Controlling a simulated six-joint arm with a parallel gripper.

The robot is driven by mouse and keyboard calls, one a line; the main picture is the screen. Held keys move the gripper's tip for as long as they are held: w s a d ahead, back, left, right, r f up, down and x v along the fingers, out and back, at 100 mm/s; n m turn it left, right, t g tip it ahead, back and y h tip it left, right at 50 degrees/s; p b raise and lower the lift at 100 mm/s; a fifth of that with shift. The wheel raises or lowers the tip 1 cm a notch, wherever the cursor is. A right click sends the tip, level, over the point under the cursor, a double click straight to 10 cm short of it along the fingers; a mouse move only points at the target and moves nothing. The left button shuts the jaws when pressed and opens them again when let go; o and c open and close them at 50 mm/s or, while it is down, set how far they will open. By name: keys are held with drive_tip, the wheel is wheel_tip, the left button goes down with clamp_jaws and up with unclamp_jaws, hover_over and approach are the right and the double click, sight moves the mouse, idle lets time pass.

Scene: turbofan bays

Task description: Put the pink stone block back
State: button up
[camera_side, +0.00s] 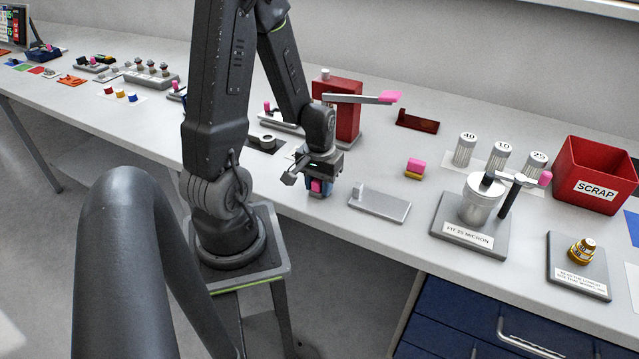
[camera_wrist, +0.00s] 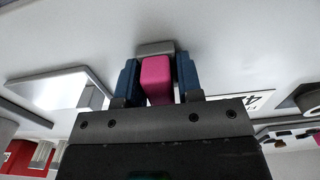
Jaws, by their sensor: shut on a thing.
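My gripper (camera_side: 318,193) is low over the front part of the bench in the side view, left of a grey plate with a small upright post (camera_side: 380,204). It is shut on a pink block (camera_side: 316,185). In the wrist view the pink block (camera_wrist: 157,80) sits between the two blue fingers of my gripper (camera_wrist: 155,68), with a grey piece at its far end. I cannot tell if the block touches the bench. Another small block, pink above and yellow below (camera_side: 414,167), lies on the bench behind the plate.
A red stand with a pink-tipped lever (camera_side: 345,110) is behind my gripper. To the right are a metal cup fixture (camera_side: 478,200), several numbered cylinders (camera_side: 497,156) and a red scrap bin (camera_side: 597,172). The bench around the pink-yellow block is clear.

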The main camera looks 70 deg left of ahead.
drive_tip(key=shift+f, duration=0.1)
drive_tip(key=o, duration=0.9)
wheel_tip(320, 180, up, 12)
drive_tip(key=d+r+m+t, duration=0.2)
drive_tip(key=d+r+m, duration=0.2)
drive_tip(key=d, duration=0.5)
drive_tip(key=s+d+r+m+t, duration=0.1)
drive_tip(key=d+r+m+t, duration=0.2)
drive_tip(key=d+r+m, duration=0.2)
drive_tip(key=d+r, duration=0.2)
drive_tip(key=d, duration=0.2)
drive_tip(key=shift+d+r+t, duration=0.15)
drive_tip(key=shift+r+t, duration=0.15)
drive_tip(key=shift+r, duration=0.05)
